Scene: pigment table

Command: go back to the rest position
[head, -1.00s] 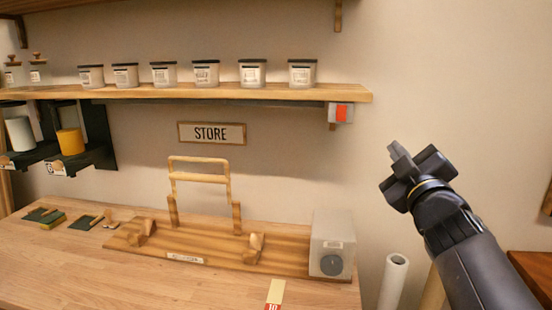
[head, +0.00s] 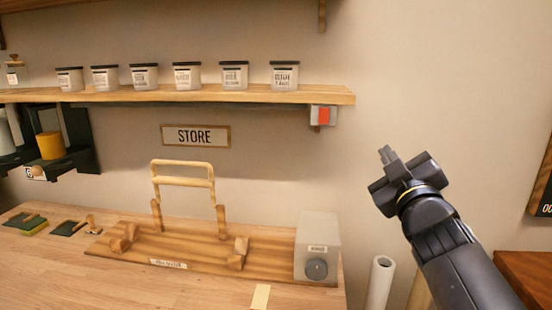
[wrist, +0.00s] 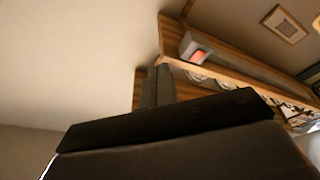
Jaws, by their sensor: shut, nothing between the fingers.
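My gripper (head: 386,154) is raised in front of the bare wall, right of the shelf's end and above the table's right side. Its fingers are together with nothing between them. In the wrist view the closed fingers (wrist: 157,87) point toward the wall and the shelf end. My gripper touches nothing that I can see.
A wooden shelf (head: 200,97) with several lidded jars runs along the wall, with a red-fronted box (head: 323,115) under its right end. The table (head: 215,296) bears a wooden stand (head: 185,237) and a grey box (head: 317,245). A white roll (head: 380,280) stands beside my arm. The wall around my gripper is clear.

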